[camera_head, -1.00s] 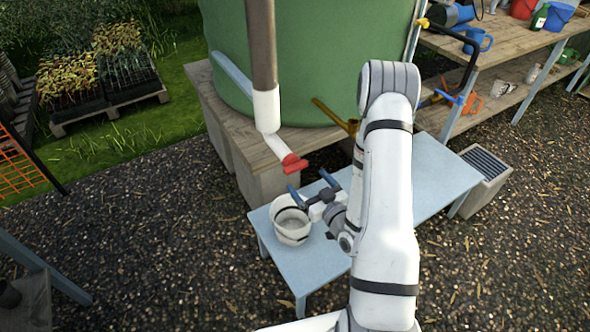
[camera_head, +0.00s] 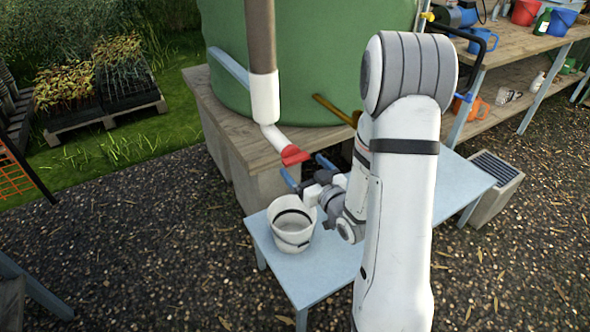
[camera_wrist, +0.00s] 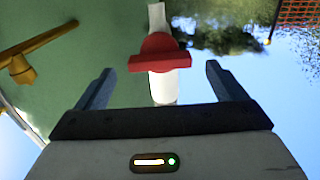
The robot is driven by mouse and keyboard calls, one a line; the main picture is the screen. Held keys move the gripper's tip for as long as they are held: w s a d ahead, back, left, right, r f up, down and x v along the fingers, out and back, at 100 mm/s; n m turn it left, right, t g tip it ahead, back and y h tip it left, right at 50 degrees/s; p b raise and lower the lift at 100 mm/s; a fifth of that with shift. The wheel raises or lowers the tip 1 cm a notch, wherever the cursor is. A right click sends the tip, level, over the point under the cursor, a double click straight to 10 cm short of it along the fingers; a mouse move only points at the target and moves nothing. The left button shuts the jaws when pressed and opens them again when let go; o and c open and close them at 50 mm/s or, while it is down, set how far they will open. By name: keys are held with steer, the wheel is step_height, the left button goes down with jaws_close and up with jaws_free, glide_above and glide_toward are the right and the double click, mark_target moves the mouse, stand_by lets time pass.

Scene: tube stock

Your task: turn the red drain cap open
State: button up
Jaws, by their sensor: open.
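The red drain cap (camera_head: 294,155) sits at the lower end of the white pipe elbow (camera_head: 266,105), in front of the green tank. It also shows in the wrist view (camera_wrist: 160,54) as a red disc with a raised bar across it. My gripper (camera_head: 306,169) is open, with its two blue fingers just below and right of the cap in the head view. In the wrist view the gripper (camera_wrist: 152,88) has the cap between and beyond its fingertips, with a gap on both sides. I see no contact with the cap.
A white bucket (camera_head: 292,238) stands on the light blue bench (camera_head: 318,285) below the cap. The green tank (camera_head: 330,60) and a brass tap (camera_head: 336,112) are close behind. A shelf (camera_head: 510,45) with buckets and cans stands at the right.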

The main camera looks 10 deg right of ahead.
mark_target(298, 161)
steer(key=shift+x, duration=2.25)
steer(key=shift+c, duration=0.2)
